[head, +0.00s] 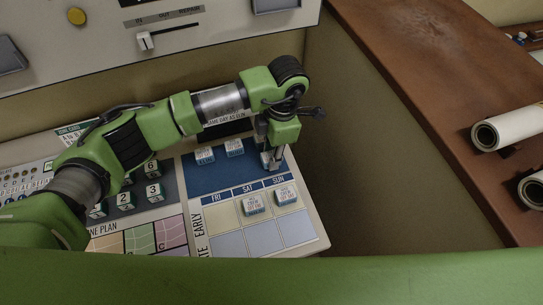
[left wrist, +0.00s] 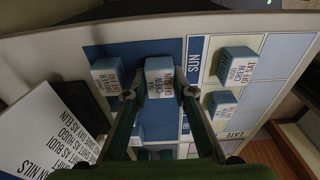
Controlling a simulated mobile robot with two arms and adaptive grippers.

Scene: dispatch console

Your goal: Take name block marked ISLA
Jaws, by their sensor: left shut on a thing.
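The ISLA block (left wrist: 160,78), white-topped with blue sides, stands between the fingertips of my left gripper (left wrist: 159,94) in the left wrist view. Its small lettering looks like ISLA, with further words under it. In the head view my left gripper (head: 272,161) points down at the right end of the dark blue strip of the board, shut on this block and mostly hiding it. I cannot tell whether the block is lifted off the strip. My right gripper is not in view.
Two similar blocks stand on the blue strip to the left, one (head: 205,155) beside another (head: 234,147). Two more, one (head: 253,204) and another (head: 286,195), stand in the EARLY row. The LATE row (head: 263,238) cells are bare. Numbered blocks (head: 152,191) stand further left.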

